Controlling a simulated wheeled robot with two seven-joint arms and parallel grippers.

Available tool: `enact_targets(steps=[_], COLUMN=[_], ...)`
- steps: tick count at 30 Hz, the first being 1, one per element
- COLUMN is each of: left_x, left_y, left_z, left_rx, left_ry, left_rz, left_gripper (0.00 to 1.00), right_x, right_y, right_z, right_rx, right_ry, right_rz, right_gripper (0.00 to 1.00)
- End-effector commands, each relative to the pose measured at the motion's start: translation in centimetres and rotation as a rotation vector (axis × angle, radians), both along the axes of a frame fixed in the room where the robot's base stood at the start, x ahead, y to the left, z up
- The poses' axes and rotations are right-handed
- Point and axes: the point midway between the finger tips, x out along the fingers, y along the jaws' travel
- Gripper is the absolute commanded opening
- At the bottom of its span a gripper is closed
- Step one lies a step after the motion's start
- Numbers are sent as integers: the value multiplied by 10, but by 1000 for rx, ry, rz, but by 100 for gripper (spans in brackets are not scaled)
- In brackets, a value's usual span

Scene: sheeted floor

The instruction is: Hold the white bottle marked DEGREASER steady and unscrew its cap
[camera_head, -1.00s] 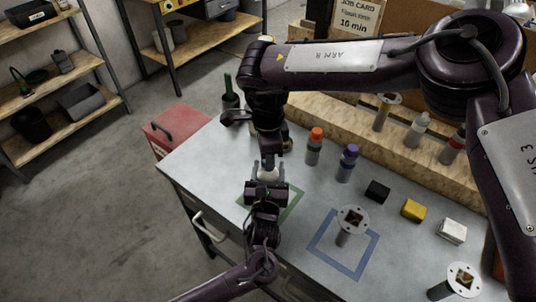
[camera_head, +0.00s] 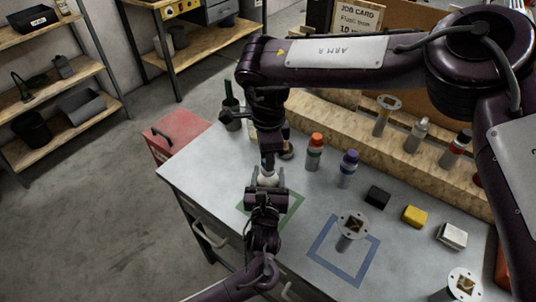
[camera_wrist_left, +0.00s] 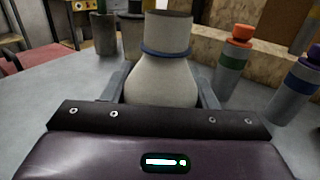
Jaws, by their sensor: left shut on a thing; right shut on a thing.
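The white bottle (camera_head: 268,179) stands upright near the green square outline (camera_head: 291,213) on the grey table. Its pale rounded body (camera_wrist_left: 163,82) and a blue band fill the middle of the left wrist view; no label text is readable. My left gripper (camera_head: 267,186) is shut on the bottle's body, with a finger on each side. The cap is mostly hidden by the right gripper in the head view.
An orange-capped bottle (camera_head: 315,150) and a purple-capped bottle (camera_head: 348,168) stand to the right. A flanged part (camera_head: 353,226) stands at the blue square. Black, yellow (camera_head: 414,215) and white blocks lie farther right. A dark cup (camera_head: 231,115) stands behind left.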

Motion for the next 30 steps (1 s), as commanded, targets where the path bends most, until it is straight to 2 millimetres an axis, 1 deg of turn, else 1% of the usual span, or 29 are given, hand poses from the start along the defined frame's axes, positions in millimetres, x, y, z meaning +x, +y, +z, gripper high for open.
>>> enact_targets(steps=[5, 9, 11, 17, 18, 21, 24, 30], left_x=[0, 0, 0, 0, 0, 0, 0, 0], left_y=[0, 0, 0, 0, 0, 0, 0, 0], left_z=[1, 1, 1, 1, 1, 1, 1, 0], left_rx=[-1, -1, -1, -1, -1, -1, -1, 0], left_ry=[-2, -2, -2, -2, -2, -2, -1, -1], left_rz=[0, 0, 0, 0, 0, 0, 0, 0], left_gripper=[0, 0, 0, 0, 54, 67, 78, 78], right_x=[1, 1, 1, 0, 0, 0, 0, 0], right_y=[0, 0, 0, 0, 0, 0, 0, 0], right_z=[14, 32, 38, 40, 40, 40, 40, 39], right_rx=[0, 0, 0, 0, 0, 0, 0, 0], right_ry=[-3, -3, -2, 0, 0, 0, 0, 0], right_rz=[0, 1, 1, 0, 0, 0, 0, 0], right_gripper=[2, 2, 2, 2, 2, 2, 2, 2])
